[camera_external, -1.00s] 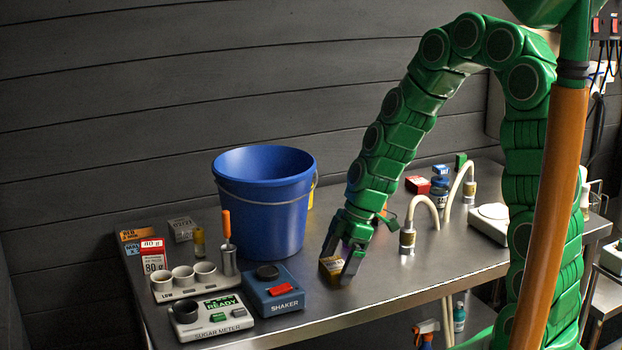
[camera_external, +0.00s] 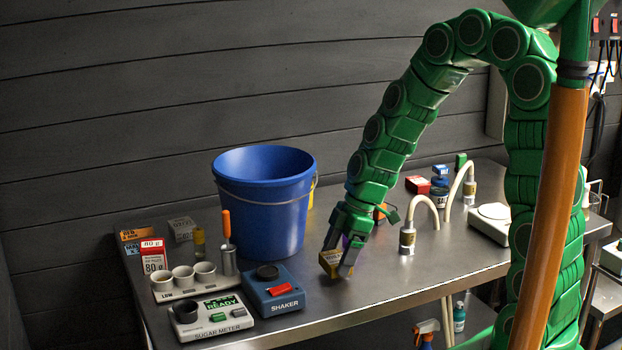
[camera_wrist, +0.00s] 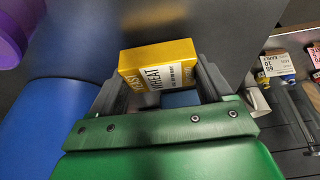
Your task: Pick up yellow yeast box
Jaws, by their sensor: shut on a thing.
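The yellow yeast box (camera_wrist: 158,66) is a small yellow block with a white label reading "WHEAT" in the wrist view. It sits between the two grey fingers of my gripper (camera_wrist: 160,95), which is shut on it. In the external view the box (camera_external: 329,265) shows at the fingertips of my gripper (camera_external: 340,262), partly hidden by a finger. It appears slightly above the steel table (camera_external: 385,290), to the right of the shaker.
A blue bucket (camera_external: 262,205) stands behind and left of my gripper. A blue shaker (camera_external: 274,291), a sugar meter (camera_external: 212,317) and a red-and-white carton (camera_external: 153,258) are at left. Curved hoses (camera_external: 425,205) rise at right. The table's front right is clear.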

